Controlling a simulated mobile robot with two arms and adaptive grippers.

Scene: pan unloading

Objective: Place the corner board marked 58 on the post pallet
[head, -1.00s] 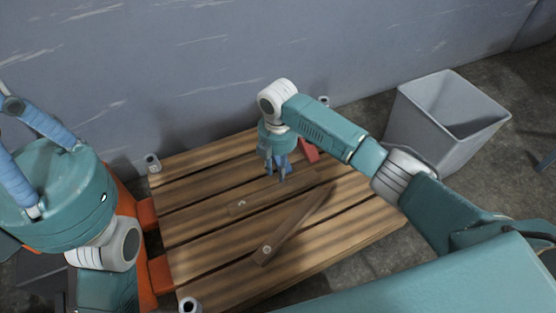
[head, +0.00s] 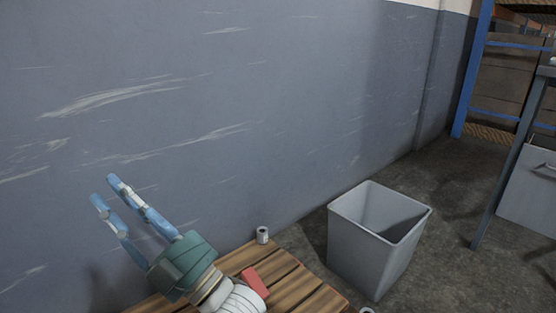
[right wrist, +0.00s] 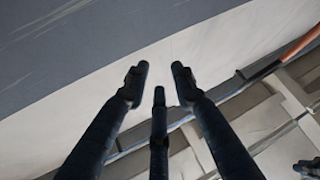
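The post pallet (head: 308,296) shows only in part at the bottom edge of the head view, with a short grey post (head: 262,236) at its far corner. No corner board is in sight; any number 58 cannot be seen. My right gripper (head: 105,188) is raised in front of the wall at the left, above the pallet, its blue fingers pointing up and left. In the right wrist view its fingers (right wrist: 158,78) are apart with nothing between them. My left gripper is out of view.
A red block (head: 254,282) lies on the pallet beside my right wrist. A grey open bin (head: 365,245) stands right of the pallet. The wall (head: 250,110) rises close behind. A table leg (head: 510,165) and blue racking (head: 474,70) stand at the right.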

